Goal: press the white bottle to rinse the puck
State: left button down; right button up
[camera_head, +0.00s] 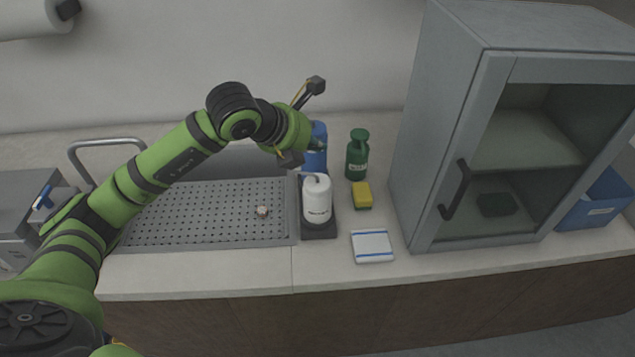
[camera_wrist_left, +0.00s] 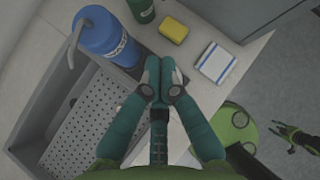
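The white bottle (camera_head: 318,201), with a pump spout on top, stands upright on a dark base at the right end of the sink. The small puck (camera_head: 262,212) lies on the perforated sink tray (camera_head: 190,222), left of the bottle. My left gripper (camera_head: 290,161) is above and slightly left of the bottle's top; I cannot tell if it touches. In the left wrist view its fingertips (camera_wrist_left: 160,68) are together with nothing seen between them, and the white bottle is hidden there. My right gripper (camera_wrist_left: 290,134) shows small at the right edge of the wrist view, its fingers apart.
A blue bottle (camera_head: 316,150) stands behind the white one, with a green bottle (camera_head: 357,155) to its right. A yellow sponge (camera_head: 362,195) and a white-and-blue cloth (camera_head: 372,246) lie right of it. A grey glass-fronted cabinet (camera_head: 430,140) stands on the right.

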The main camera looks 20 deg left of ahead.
aim_at(315, 184)
pick_arm(q)
notch_tip(315, 184, down, 6)
jog(key=b, duration=0.3)
jog(key=shift+f+b, duration=0.25)
jog(key=shift+b, duration=0.1)
jog(key=shift+f+b, duration=0.4)
dwell(0.7)
jog(key=shift+f+b, duration=0.45)
jog(key=shift+b, duration=0.25)
jog(key=shift+f+b, duration=0.45)
jog(key=shift+b, duration=0.15)
dwell(0.4)
dwell(0.3)
jog(key=shift+r+p, duration=0.4)
jog(key=shift+r, duration=0.45)
jog(key=shift+r, duration=0.15)
